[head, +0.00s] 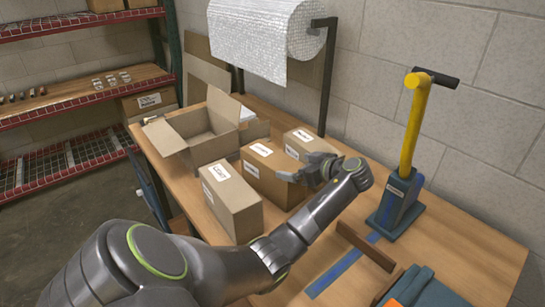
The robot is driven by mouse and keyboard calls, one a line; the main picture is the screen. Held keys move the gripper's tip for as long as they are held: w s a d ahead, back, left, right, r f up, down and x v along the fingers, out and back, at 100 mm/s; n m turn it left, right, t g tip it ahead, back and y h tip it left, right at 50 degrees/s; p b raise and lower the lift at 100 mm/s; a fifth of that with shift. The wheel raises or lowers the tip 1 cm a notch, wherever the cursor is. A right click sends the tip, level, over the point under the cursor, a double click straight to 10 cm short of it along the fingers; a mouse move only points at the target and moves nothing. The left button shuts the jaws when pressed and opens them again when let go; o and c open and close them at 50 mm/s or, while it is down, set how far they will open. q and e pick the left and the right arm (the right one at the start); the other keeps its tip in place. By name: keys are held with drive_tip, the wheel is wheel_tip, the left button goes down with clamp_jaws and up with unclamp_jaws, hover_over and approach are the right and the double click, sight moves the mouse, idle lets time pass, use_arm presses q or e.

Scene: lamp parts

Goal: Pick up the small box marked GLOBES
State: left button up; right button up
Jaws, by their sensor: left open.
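Three closed cardboard boxes with white labels stand in a row on the wooden bench: a front box (237,209), a middle box (262,177) and a back box (298,136). The label print is too small to read, so I cannot tell which is marked GLOBES. My left gripper (297,168) is open, its fingers pointing left beside the middle and back boxes. It covers part of both. I cannot tell whether it touches either one. My right gripper is not in view.
An open cardboard box (205,141) stands behind on the left. A bubble-wrap roll (265,38) hangs on a black stand. A blue tool with a yellow handle (414,125) stands right of my gripper. Red-edged shelves (70,92) stand at the far left.

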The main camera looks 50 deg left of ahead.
sight(286, 164)
use_arm(q)
drive_tip(key=p+x, duration=0.1)
drive_tip(key=x, duration=0.1)
drive_tip(key=p+x, duration=0.1)
drive_tip(key=x, duration=0.1)
drive_tip(key=shift+a+f, duration=0.25)
drive_tip(key=shift+f, duration=0.1)
drive_tip(key=shift+a+f, duration=0.25)
drive_tip(key=shift+a, duration=0.05)
drive_tip(key=shift+w+d, duration=0.1)
drive_tip(key=shift+c, duration=0.4)
drive_tip(key=c, duration=1.9)
drive_tip(key=shift+r, duration=0.2)
